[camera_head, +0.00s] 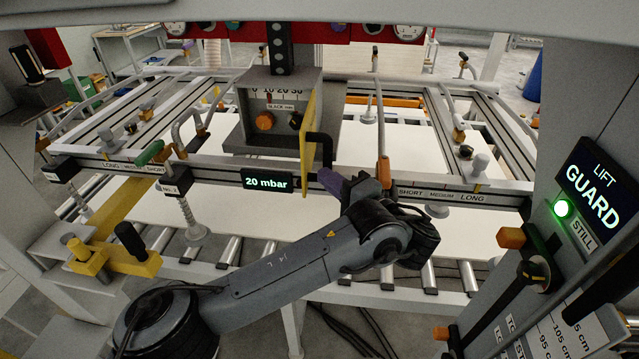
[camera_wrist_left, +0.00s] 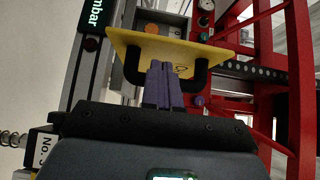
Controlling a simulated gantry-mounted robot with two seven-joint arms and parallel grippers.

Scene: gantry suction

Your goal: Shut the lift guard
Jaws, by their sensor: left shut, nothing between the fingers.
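The lift guard is a yellow plate (camera_head: 309,125) with a black handle (camera_head: 320,140). It stands open, nearly edge-on in the head view, at the right side of a grey control box (camera_head: 284,132) whose dial face is uncovered. In the left wrist view the plate (camera_wrist_left: 165,50) and handle (camera_wrist_left: 198,76) face me. My left gripper (camera_head: 325,178) is shut and empty, its purple fingers just below the handle in the head view. In the wrist view the fingertips (camera_wrist_left: 162,66) overlap the handle's span; I cannot tell whether they touch. My right gripper is not in view.
The box has an orange knob (camera_head: 264,121) and a black knob (camera_head: 296,120). A "20 mbar" display (camera_head: 267,182) sits below it on a rail. Hoses and suction cups (camera_head: 196,234) surround it over a white sheet. A "LIFT GUARD" panel (camera_head: 595,190) at right shows a green lamp.

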